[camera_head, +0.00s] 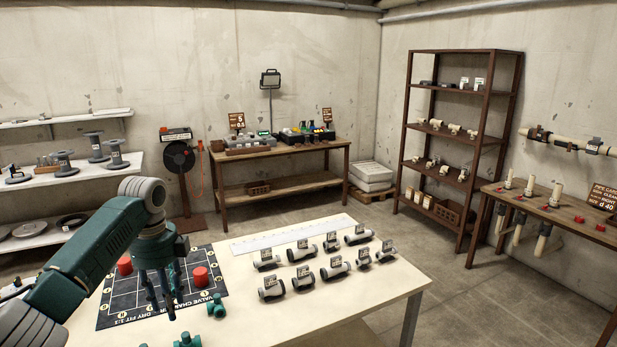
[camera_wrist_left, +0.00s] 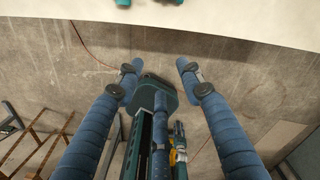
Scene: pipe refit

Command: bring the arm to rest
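My left arm comes in from the left in the head view, bent at a grey-capped joint, with the left gripper (camera_head: 165,300) pointing down over the dark valve chamber mat (camera_head: 115,312). In the left wrist view, the two blue fingers of the left gripper (camera_wrist_left: 160,68) stand apart with nothing held between them. Behind them are parts of my own body and the floor. My right gripper is in neither view.
The white table (camera_head: 340,304) carries a red cap (camera_head: 201,277), teal fittings (camera_head: 216,306), several grey labelled pipe pieces (camera_head: 335,270) and a long white ruler (camera_head: 290,234). A brown shelf (camera_head: 461,140) and a workbench (camera_head: 280,185) stand farther back. Floor between is clear.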

